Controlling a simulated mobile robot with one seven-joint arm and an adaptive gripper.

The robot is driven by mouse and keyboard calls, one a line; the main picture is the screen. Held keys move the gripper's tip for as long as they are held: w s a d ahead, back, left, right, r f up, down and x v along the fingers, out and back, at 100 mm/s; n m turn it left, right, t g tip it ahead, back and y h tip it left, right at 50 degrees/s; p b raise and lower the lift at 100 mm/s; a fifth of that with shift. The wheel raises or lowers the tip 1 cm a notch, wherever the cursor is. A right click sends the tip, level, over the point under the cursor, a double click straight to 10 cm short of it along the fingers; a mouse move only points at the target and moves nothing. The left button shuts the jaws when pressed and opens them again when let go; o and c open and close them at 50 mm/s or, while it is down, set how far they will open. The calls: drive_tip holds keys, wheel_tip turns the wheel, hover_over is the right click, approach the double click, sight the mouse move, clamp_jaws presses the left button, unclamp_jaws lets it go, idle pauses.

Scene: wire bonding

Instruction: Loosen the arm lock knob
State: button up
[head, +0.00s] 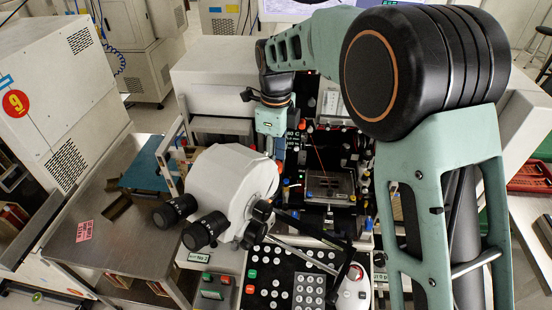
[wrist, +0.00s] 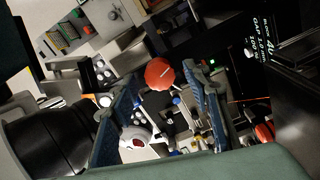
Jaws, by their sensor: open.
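A round orange-red knob (wrist: 159,73), which I take to be the arm lock knob, shows in the wrist view between the far ends of my fingers. My gripper (wrist: 164,80) is open, with one blue ribbed finger on each side of the knob in the picture. I cannot tell whether either finger touches it. In the head view my gripper end (head: 270,121) hangs over the back left part of the wire bonding machine, just behind the white microscope (head: 232,180). I cannot pick out the knob surely in the head view.
The microscope's black eyepieces (head: 190,220) point to the front left. A black keypad panel (head: 289,277) lies in front of the machine. A square metal work stage (head: 330,187) lies to the microscope's right. A metal side table (head: 113,215) stands at left.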

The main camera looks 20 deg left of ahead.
drive_tip(key=shift+f, duration=0.2)
drive_tip(key=c, duration=1.2)
drive_tip(key=shift+o, duration=0.2)
